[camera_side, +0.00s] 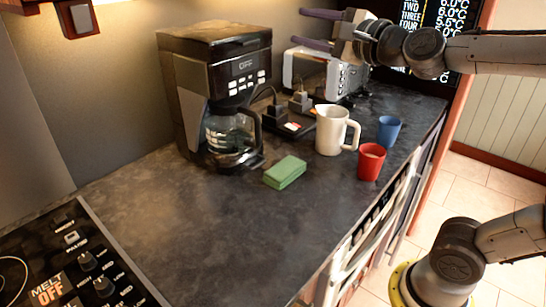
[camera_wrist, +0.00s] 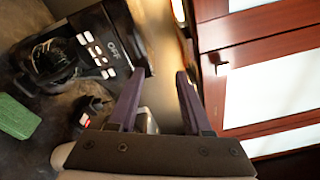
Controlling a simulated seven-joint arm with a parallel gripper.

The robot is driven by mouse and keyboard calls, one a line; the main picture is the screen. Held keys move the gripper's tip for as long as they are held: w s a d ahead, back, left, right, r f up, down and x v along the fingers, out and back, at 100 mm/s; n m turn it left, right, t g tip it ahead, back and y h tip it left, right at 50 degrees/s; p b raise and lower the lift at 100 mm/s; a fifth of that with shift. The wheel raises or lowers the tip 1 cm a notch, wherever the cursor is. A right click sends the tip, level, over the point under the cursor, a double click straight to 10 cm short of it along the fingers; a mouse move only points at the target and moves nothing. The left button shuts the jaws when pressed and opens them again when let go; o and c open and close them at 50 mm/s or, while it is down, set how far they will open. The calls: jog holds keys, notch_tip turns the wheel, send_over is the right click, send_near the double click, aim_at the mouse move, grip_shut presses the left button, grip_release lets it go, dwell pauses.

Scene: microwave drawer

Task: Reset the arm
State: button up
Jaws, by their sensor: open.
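My gripper (camera_side: 298,27) is high at the top of the side view, in front of the back wall and above the toaster. Its two purple fingers are spread apart and point left. In the wrist view the open fingers (camera_wrist: 161,74) have nothing between them. The coffee maker (camera_side: 222,95) stands on the counter to the lower left of the gripper. It also shows in the wrist view (camera_wrist: 98,48). Nothing is held.
The counter (camera_side: 190,235) holds a green sponge (camera_side: 286,171), a white mug (camera_side: 331,130), a red cup (camera_side: 371,162), a blue cup (camera_side: 389,131) and a toaster (camera_side: 346,78). A stove panel (camera_side: 85,262) is at lower left. Red-framed cabinets (camera_wrist: 265,85) fill the wrist view's right side.

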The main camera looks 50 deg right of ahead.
jog(key=s+a+f+n+g+y, duration=0.2)
jog(key=s+f+n+g, duration=1)
jog(key=s+f+n, duration=0.8)
notch_tip(320, 180, down, 3)
jog(key=n, duration=0.4)
jog(key=shift+s+a+y, duration=0.3)
jog(key=shift+a, duration=0.1)
